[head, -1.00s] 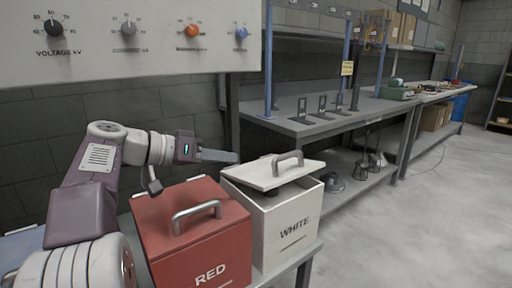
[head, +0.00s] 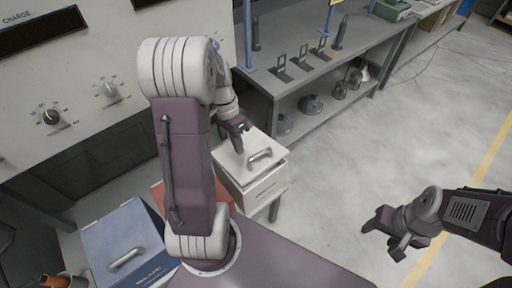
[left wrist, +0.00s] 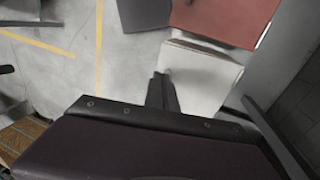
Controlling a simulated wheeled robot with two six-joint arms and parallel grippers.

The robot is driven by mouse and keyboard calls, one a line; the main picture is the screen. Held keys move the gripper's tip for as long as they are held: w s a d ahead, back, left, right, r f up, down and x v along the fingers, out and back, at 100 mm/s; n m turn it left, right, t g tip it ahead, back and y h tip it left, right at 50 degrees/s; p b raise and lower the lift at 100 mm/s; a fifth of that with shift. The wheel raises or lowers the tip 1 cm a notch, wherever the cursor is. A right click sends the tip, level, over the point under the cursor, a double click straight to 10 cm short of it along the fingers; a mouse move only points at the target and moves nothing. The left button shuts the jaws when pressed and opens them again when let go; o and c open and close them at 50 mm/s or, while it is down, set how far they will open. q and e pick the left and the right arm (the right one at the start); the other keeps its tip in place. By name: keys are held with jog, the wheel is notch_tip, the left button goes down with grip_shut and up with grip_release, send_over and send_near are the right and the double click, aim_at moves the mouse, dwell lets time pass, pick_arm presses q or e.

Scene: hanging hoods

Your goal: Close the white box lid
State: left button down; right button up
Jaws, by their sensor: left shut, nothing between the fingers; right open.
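The white box (head: 262,188) stands behind and right of my left arm in the head view. Its lid (head: 238,160), with a grey bar handle (head: 262,157), lies over the top. A dark line shows under the lid's near edge; I cannot tell whether it is fully seated. My left gripper (head: 238,148) is shut and empty, its tips at the lid's left part, left of the handle. In the left wrist view its fingers (left wrist: 162,92) overlap the pale lid (left wrist: 198,78); contact is unclear. My right gripper (head: 378,226) is open and empty, over the floor.
The red box (head: 163,195) is mostly hidden behind my left arm. A blue box (head: 128,240) stands at the lower left. A control panel (head: 60,100) rises at the left. A grey workbench (head: 300,55) stands behind the white box. Open floor (head: 400,130) lies to the right.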

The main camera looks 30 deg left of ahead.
pick_arm(q)
send_near(247, 180)
jog(key=x, duration=0.7)
jog(key=shift+b, duration=0.3)
pick_arm(e)
jog(key=shift+r, duration=0.15)
pick_arm(q)
jog(key=shift+r, duration=0.1)
pick_arm(e)
jog(key=shift+s, duration=0.1)
